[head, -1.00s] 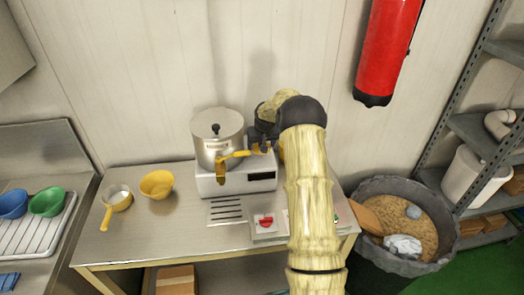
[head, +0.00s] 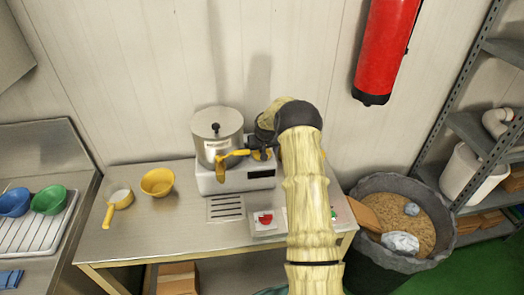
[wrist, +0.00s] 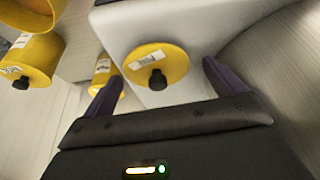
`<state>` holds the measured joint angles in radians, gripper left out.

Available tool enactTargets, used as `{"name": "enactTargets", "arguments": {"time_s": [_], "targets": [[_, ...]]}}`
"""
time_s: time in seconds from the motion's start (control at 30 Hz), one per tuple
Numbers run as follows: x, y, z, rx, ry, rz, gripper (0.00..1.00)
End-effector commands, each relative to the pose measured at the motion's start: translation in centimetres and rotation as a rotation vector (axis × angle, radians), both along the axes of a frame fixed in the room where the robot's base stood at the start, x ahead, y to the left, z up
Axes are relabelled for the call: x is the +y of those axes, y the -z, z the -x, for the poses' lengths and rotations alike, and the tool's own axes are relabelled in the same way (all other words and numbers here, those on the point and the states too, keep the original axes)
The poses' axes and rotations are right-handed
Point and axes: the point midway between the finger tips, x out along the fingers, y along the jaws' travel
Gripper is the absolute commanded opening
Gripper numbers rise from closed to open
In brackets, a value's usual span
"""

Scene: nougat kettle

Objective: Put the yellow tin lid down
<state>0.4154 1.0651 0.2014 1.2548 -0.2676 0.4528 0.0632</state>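The yellow tin lid (wrist: 156,66), round with a black knob and a white label, lies on the white machine base (wrist: 125,25) in the wrist view. My gripper (wrist: 163,72) is open, with one finger on each side of the lid and a visible gap to both. In the head view, my gripper (head: 263,143) is over the white base (head: 236,178), right of the steel kettle (head: 217,138).
The kettle has a yellow tap (head: 232,157). A red switch (head: 265,219) is near the front. A grey bin (head: 375,185) stands at the right.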

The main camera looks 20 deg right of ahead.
Motion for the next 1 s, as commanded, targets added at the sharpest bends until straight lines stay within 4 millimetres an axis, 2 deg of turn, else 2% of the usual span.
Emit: {"name": "enactTargets", "arguments": {"time_s": [0.37,0.57,1.0], "targets": [[-0.1,-1.1,0.3,-0.003,0.001,0.001,0.95],[0.1,-3.4,1.3,-0.003,0.000,0.001,0.95],[0.6,-9.7,3.9,-0.003,0.002,0.001,0.95]]}}
